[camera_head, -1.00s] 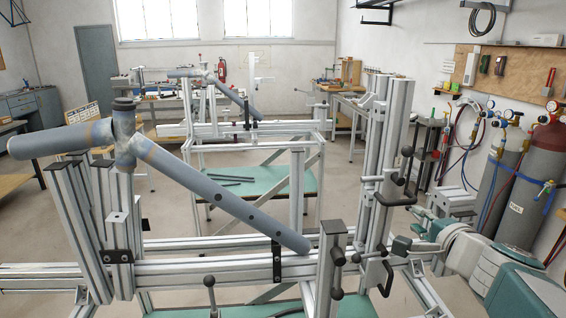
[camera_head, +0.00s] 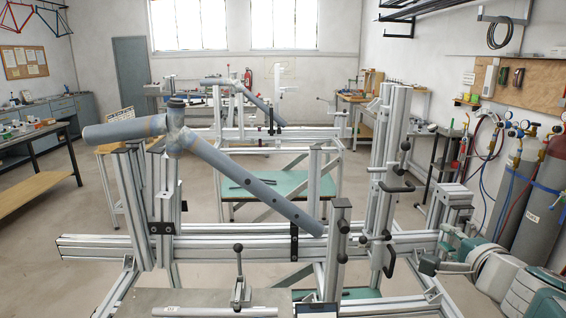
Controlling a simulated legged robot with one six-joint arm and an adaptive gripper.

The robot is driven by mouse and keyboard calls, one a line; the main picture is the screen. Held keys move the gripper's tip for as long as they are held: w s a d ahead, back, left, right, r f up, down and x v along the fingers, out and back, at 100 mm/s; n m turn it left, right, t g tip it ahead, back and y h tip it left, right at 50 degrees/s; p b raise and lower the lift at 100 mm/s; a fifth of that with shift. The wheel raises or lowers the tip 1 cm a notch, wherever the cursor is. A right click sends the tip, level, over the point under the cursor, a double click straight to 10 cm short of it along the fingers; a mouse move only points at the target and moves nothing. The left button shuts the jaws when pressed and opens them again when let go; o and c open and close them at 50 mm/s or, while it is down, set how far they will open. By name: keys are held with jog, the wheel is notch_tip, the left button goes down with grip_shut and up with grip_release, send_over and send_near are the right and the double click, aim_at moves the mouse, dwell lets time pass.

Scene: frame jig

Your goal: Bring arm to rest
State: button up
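My white and teal arm (camera_head: 500,272) lies low at the right edge of the head view, folded and pointing left. Its far end, my gripper (camera_head: 432,263), is small and dark beside the jig's right end. I cannot make out its fingers, or whether it touches the jig. A grey tube frame (camera_head: 245,183) sits on the near aluminium jig (camera_head: 215,245), with its long tube sloping down to the right. No held object shows at my gripper.
Upright jig posts with black clamp handles (camera_head: 397,186) stand just left of my arm. Gas cylinders (camera_head: 535,190) with hoses stand behind it at the right. A grey plate (camera_head: 190,298) lies in front of the jig. Open floor (camera_head: 50,245) is at the left.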

jog(key=s+a+f+n+g+y, duration=0.25)
jog(key=s+a+n, duration=0.2)
jog(key=a, duration=0.25)
jog(key=s+a+f+n+g+y, duration=0.1)
jog(key=s+a+f+n+g, duration=0.25)
jog(key=a+n, duration=0.35)
jog(key=s+f+n+g+h, duration=0.3)
jog(key=s+f+n, duration=0.3)
jog(key=s, duration=0.4)
jog(key=shift+s+a+g+h, duration=0.15)
jog(key=shift+g+h, duration=0.25)
jog(key=shift+h, duration=0.15)
dwell(0.5)
